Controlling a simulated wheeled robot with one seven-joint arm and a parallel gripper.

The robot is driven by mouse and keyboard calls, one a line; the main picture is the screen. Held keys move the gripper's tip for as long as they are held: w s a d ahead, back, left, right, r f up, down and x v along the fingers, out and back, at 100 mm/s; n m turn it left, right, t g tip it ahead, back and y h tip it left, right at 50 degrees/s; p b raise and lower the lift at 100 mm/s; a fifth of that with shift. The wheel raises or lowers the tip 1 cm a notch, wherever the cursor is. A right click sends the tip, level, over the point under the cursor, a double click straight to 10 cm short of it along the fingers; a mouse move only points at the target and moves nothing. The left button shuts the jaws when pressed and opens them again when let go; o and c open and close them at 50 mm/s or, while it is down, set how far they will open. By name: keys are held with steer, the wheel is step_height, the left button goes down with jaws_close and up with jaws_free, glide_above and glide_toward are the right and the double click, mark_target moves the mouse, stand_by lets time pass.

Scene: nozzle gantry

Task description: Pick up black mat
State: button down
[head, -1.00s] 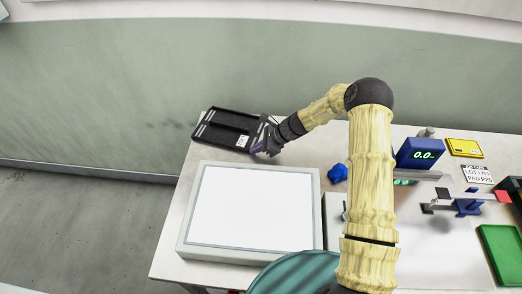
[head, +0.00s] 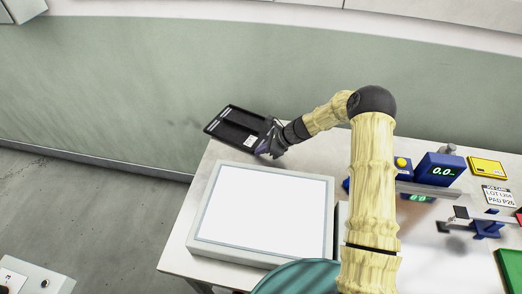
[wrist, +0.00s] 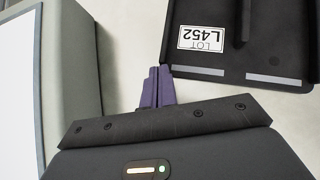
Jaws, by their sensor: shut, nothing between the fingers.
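The black mat (head: 238,122) lies at the far left corner of the table in the head view, partly out past the table edge. It looks like a flat dark tray with raised ribs, pale strips and a white label. The purple fingers (wrist: 157,86) are shut together and empty, right beside the mat's corner. I cannot tell whether they touch it.
A white-topped light box (head: 265,212) stands just in front of the mat and close to my gripper. A blue display unit (head: 440,168), a yellow case (head: 487,168) and a white label card (head: 497,196) are on the right. A narrow strip of table is bare behind the box.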

steer(key=shift+d, duration=0.15)
steer(key=d, duration=0.4)
steer(key=shift+s+d+r, duration=0.15)
steer(key=shift+s+d, duration=0.05)
steer(key=shift+d, duration=0.2)
steer(key=v, duration=0.3)
steer(key=b+v, duration=0.1)
steer(key=v, duration=0.4)
steer(key=shift+s+r+b, duration=0.3)
steer(key=shift+r+b, duration=0.05)
steer(key=shift+d+r, duration=0.15)
steer(key=shift+d, duration=0.05)
